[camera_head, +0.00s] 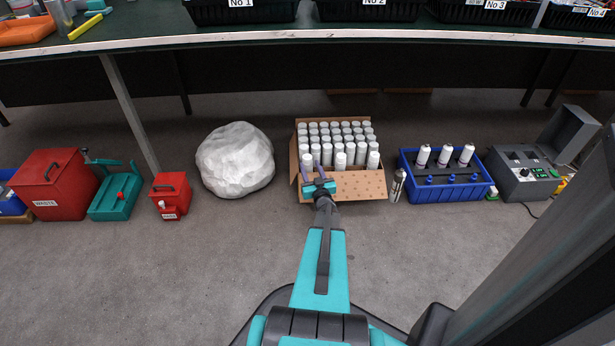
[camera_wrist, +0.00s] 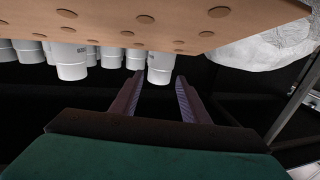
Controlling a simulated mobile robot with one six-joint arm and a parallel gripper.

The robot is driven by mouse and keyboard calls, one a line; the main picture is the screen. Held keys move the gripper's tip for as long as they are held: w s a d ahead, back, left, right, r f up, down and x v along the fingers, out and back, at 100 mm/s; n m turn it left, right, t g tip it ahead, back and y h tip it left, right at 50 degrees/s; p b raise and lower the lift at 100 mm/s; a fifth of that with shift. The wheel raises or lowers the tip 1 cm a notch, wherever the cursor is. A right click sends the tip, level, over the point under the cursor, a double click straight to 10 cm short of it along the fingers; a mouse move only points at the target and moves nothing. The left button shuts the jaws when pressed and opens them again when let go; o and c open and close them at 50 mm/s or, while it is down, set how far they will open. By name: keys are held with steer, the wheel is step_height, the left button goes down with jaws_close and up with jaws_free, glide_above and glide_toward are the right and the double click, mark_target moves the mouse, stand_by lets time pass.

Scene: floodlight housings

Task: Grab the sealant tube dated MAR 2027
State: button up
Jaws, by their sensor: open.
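Several white sealant tubes stand upright in rows in an open cardboard box (camera_head: 358,186) on the floor. No date can be read on any of them. My gripper (camera_head: 316,166) is at the front left of the box, over its front edge, with its fingers pointing in toward the tubes. The nearest tube is a front-left white one (camera_head: 307,160). The wrist view appears upside down. There my gripper (camera_wrist: 158,85) is open and empty, and a white tube (camera_wrist: 160,67) shows just beyond the fingertips, roughly in line with the gap. The box's perforated flap (camera_wrist: 180,20) fills the top.
A white wrapped lump (camera_head: 235,160) stands left of the box, with red waste bins (camera_head: 55,184) further left. A spray can (camera_head: 398,186), a blue crate (camera_head: 446,192) with bottles and a grey device (camera_head: 520,180) stand to the right. A workbench (camera_head: 200,37) overhangs behind.

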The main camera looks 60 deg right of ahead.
mark_target(309, 162)
steer(key=shift+w+d, duration=0.1)
stand_by(0.3)
steer(key=shift+b+x, duration=1.35)
steer(key=shift+x, duration=0.8)
steer(key=shift+w+d, duration=0.2)
steer(key=shift+d, duration=0.15)
jaws_close()
